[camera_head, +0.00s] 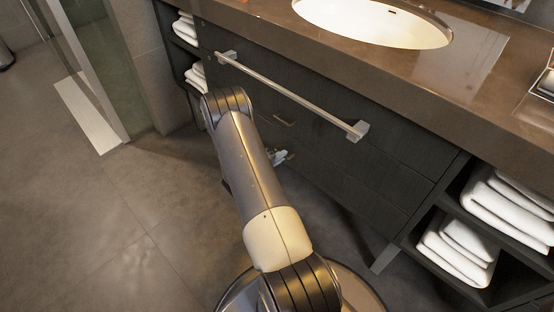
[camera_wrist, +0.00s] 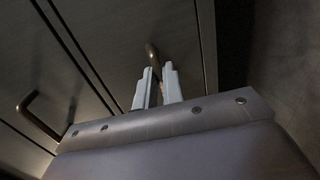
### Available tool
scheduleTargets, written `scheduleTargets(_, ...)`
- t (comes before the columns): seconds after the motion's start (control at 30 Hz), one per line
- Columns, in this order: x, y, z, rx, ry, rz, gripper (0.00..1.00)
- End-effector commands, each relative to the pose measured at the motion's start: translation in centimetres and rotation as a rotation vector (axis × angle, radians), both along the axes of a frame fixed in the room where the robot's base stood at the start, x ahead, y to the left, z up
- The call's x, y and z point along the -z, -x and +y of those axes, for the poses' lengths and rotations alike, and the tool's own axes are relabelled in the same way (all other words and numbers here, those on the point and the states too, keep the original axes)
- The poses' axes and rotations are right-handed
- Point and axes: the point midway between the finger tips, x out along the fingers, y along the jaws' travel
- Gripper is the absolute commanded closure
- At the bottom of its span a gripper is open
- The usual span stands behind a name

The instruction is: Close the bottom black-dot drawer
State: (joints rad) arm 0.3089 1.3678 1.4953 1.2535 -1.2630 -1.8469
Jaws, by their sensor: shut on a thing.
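The dark vanity drawer fronts (camera_head: 330,160) are below the counter in the head view, where my arm hides part of them. In the wrist view, the lower drawer front (camera_wrist: 110,30) has a bronze bar handle (camera_wrist: 151,55). My gripper (camera_wrist: 157,73) has its pale fingers closed on this handle; it also shows low by the drawers in the head view (camera_head: 280,156). A second bronze handle (camera_wrist: 38,117) is on the neighbouring front at the left of the wrist view. I see no black dot. How far the lower drawer stands out is unclear.
A metal towel bar (camera_head: 290,92) runs across the vanity front above my gripper. Shelves with folded white towels (camera_head: 455,250) are at the right, and more towels at the left. The brown counter (camera_head: 400,85) overhangs. The tiled floor (camera_head: 100,215) at left is clear.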

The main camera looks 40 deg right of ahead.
Motion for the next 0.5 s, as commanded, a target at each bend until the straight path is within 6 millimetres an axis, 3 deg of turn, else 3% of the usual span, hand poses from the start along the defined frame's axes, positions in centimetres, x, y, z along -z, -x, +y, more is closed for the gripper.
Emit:
scheduleTargets(0.1,-0.13,-0.16,-0.3,0.001,0.003,-0.006,1.0)
scheduleTargets(0.13,-0.13,-0.16,-0.32,0.001,0.003,-0.006,0.9)
scheduleTargets(0.37,-0.11,-0.11,-0.23,0.001,0.003,-0.005,0.71)
scheduleTargets(0.5,-0.09,-0.1,-0.19,0.001,0.002,-0.004,0.7)
